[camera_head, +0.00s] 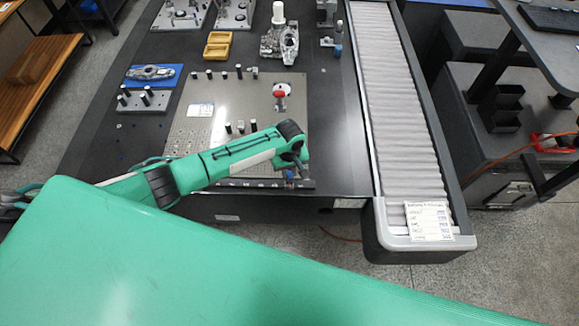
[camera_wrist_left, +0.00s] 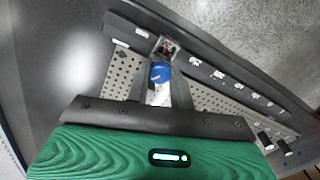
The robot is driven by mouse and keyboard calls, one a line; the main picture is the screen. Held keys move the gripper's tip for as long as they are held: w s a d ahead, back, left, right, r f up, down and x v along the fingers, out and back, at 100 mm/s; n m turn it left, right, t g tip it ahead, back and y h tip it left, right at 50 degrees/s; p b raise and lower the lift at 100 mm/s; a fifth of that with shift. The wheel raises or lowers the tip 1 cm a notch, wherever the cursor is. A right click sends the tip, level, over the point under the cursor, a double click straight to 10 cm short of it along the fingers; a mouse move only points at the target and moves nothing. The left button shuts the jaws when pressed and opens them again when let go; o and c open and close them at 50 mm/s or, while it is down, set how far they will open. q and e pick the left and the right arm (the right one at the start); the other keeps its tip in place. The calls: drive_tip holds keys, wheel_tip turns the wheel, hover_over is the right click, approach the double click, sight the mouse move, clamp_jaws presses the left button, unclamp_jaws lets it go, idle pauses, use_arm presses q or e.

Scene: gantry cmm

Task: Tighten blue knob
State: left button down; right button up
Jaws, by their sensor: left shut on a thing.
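The blue knob (camera_wrist_left: 160,71) sits between the fingers of my left gripper (camera_wrist_left: 159,84) in the left wrist view, near the edge of the perforated plate. The gripper is shut on it. In the head view my left arm reaches in from the left, and the left gripper (camera_head: 294,173) points down at the plate's front right corner. A bit of the blue knob (camera_head: 289,175) shows below the wrist there; the rest is hidden. My right gripper is in neither view.
The perforated fixture plate (camera_head: 235,95) carries several black pins and a red knob (camera_head: 279,94). A roller conveyor (camera_head: 398,100) runs along the right. My green body fills the foreground.

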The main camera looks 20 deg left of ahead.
use_arm(q)
drive_tip(key=m+p, duration=0.1)
drive_tip(key=m, duration=0.2)
drive_tip(key=shift+r+m, duration=0.1)
drive_tip(key=shift+m, duration=0.3)
drive_tip(key=m+p, duration=0.1)
drive_tip(key=m, duration=0.1)
drive_tip(key=shift+m, duration=0.4)
drive_tip(key=m, duration=0.3)
drive_tip(key=shift+p, duration=0.3)
drive_tip(key=shift+m, duration=1.7)
drive_tip(key=c, duration=1.2)
unclamp_jaws()
